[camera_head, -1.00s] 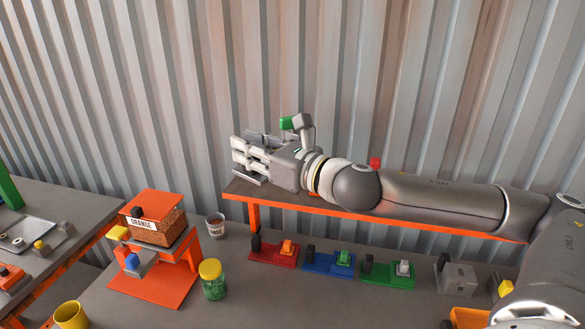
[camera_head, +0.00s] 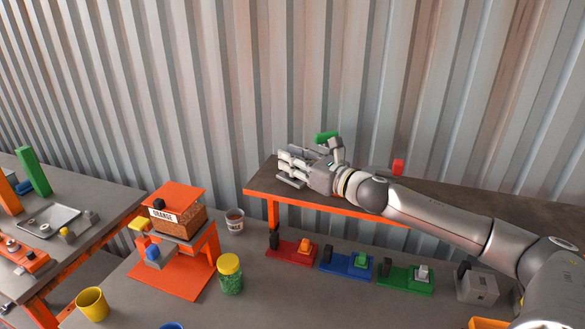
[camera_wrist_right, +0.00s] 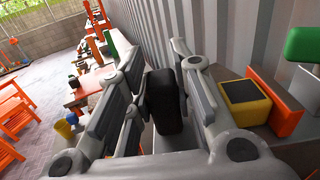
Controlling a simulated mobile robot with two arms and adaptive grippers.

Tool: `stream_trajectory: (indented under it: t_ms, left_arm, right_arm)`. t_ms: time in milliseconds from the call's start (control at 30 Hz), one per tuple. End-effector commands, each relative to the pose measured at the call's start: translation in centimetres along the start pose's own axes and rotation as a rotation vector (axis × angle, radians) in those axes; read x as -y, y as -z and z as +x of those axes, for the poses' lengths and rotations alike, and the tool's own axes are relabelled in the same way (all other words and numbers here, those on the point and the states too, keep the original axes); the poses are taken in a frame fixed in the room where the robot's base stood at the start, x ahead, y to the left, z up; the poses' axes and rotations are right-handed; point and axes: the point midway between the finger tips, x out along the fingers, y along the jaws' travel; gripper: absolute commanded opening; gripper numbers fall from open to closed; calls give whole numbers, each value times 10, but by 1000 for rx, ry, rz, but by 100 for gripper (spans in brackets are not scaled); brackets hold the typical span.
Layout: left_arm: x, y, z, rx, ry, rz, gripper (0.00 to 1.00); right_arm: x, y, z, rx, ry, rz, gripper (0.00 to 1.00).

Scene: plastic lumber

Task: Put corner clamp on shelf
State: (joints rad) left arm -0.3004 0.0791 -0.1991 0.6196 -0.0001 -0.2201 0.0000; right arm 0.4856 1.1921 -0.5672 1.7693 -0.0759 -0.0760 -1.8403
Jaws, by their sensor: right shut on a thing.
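My right gripper (camera_head: 286,165) is over the left end of the shelf (camera_head: 259,194), a dark board with an orange front edge. In the right wrist view its fingers (camera_wrist_right: 160,95) are shut on a black upright part (camera_wrist_right: 164,108), which appears to be the handle of the corner clamp. The clamp's body is hidden below the fingers and behind the hand in the head view. I cannot tell whether it touches the shelf. My left gripper is not in view.
A red piece (camera_head: 397,167) stands farther right on the shelf. Below the shelf are red (camera_head: 285,252), blue (camera_head: 340,265) and green (camera_head: 398,278) fixtures and a grey block (camera_head: 480,289). Left are a green-filled jar (camera_head: 230,277) and an orange stand (camera_head: 170,280). A corrugated wall is behind.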

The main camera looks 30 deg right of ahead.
Motion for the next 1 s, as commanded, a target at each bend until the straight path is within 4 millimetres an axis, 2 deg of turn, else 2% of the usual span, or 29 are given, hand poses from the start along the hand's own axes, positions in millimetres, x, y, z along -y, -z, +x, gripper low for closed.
stream_trajectory:
  t_ms: [233, 667, 700, 867, 1000]
  left_arm:
    - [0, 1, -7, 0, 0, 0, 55]
    - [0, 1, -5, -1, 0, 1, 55]
    - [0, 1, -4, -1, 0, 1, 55]
    - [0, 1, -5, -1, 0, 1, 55]
    - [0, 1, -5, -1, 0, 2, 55]
  right_arm:
    - [-1, 19, 0, 2, -1, 1, 0]
    - [-1, 25, 0, 4, 0, -3, 0]
    - [-1, 28, 0, 0, 0, 0, 23]
    - [-1, 27, 0, 0, 0, 0, 44]
    - [-1, 27, 0, -2, 1, 1, 44]
